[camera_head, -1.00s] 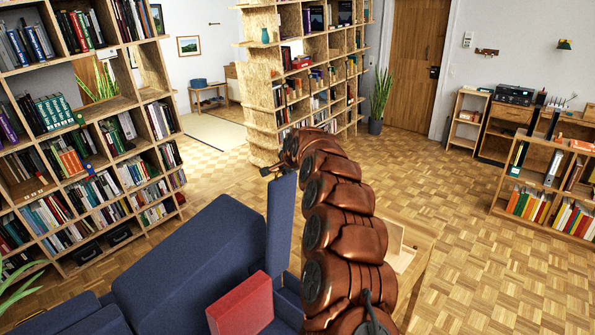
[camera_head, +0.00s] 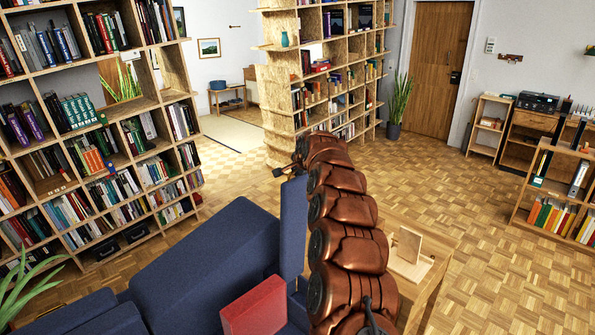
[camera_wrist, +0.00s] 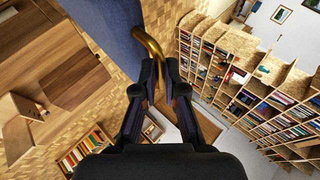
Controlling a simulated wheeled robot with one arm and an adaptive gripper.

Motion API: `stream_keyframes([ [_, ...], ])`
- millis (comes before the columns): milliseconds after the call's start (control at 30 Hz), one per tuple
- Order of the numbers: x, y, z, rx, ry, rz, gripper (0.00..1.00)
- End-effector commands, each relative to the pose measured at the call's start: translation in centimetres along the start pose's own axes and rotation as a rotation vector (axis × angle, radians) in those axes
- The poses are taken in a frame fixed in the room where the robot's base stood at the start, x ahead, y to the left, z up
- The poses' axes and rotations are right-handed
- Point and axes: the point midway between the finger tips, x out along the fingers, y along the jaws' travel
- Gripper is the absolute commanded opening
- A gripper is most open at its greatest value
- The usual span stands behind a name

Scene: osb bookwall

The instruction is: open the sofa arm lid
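The blue sofa (camera_head: 205,260) fills the lower left of the head view. Its arm lid (camera_head: 293,225) shows as a tall blue panel standing upright beside my arm. In the wrist view the lid's blue face (camera_wrist: 108,28) is at the top, with a curved brass handle (camera_wrist: 148,42) on it. My gripper (camera_wrist: 160,70) has its two fingers close together on the handle's near end, which runs in between the tips. In the head view my gripper is mostly hidden behind my arm.
A red cushion (camera_head: 254,308) lies on the sofa. A wooden table (camera_head: 425,245) with a small wooden stand (camera_head: 408,248) is right of my arm. Tall bookshelves (camera_head: 160,95) stand at left and centre back. Open parquet (camera_head: 480,240) lies to the right.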

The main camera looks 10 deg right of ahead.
Motion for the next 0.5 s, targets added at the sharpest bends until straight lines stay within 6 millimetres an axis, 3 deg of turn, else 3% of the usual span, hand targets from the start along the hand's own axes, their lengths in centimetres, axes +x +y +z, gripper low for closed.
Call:
stream_keyframes([
  [233,-0.15,-0.18,-0.17,0.000,0.003,-0.004,0.35],
  [500,-0.08,-0.08,-0.06,0.000,0.001,-0.002,0.35],
])
